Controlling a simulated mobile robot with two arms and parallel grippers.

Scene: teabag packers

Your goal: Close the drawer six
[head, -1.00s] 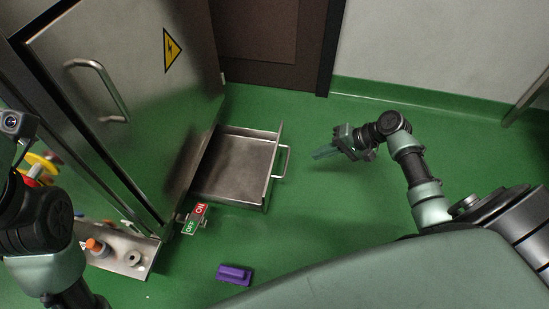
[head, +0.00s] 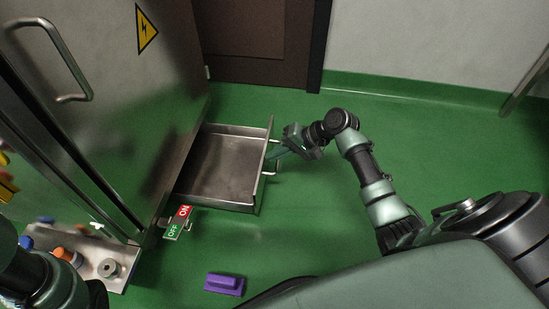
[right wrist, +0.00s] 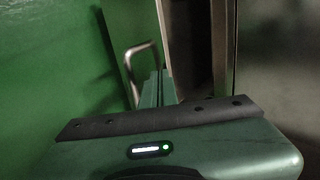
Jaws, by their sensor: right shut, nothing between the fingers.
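The metal drawer (head: 221,166) stands pulled out to the right from the low part of the steel cabinet, and its tray looks empty. Its bar handle (head: 276,160) is on the right-hand front panel. My right gripper (head: 274,157) is shut and empty, with its fingertips at the drawer front beside the handle. In the right wrist view the closed fingers (right wrist: 157,90) point at the drawer front, and the handle (right wrist: 140,62) shows just left of them. I cannot tell whether they touch the panel. Of my left arm only a dark part shows at the lower left; its gripper is out of view.
The steel cabinet (head: 120,110) with a warning sign (head: 146,30) rises on the left. A purple block (head: 224,284) lies on the green floor. The floor right of my right arm is clear.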

